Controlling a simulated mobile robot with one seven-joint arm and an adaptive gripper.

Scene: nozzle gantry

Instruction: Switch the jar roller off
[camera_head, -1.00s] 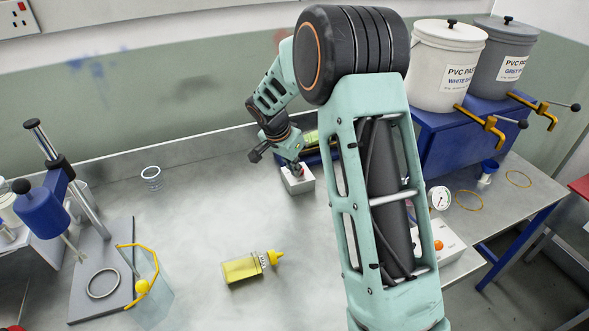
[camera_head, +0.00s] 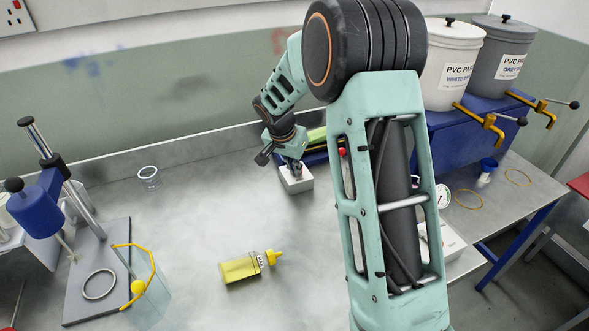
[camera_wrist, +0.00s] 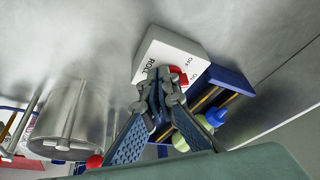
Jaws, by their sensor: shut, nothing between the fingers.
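The white switch box (camera_head: 298,185) stands on the bench in front of the blue jar roller (camera_head: 317,153). In the wrist view the box (camera_wrist: 160,52) carries the lettering ROLL, OFF and ON. Its red switch (camera_wrist: 178,74) is partly hidden behind my fingers, so I cannot tell its setting. The jar roller (camera_wrist: 232,80) lies beside the box, with a yellow-green bottle with a blue cap at it. My gripper (camera_wrist: 162,88) is shut and empty, its tips at the box close to the switch; contact is unclear. In the head view my gripper (camera_head: 297,168) is just over the box.
A yellow bottle (camera_head: 241,269) lies on the open bench, and a clear cup (camera_head: 149,178) stands at the back left. A stand with a grey base (camera_head: 105,262) is at the left. Labelled pails (camera_head: 449,75) stand on a blue rack at the right.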

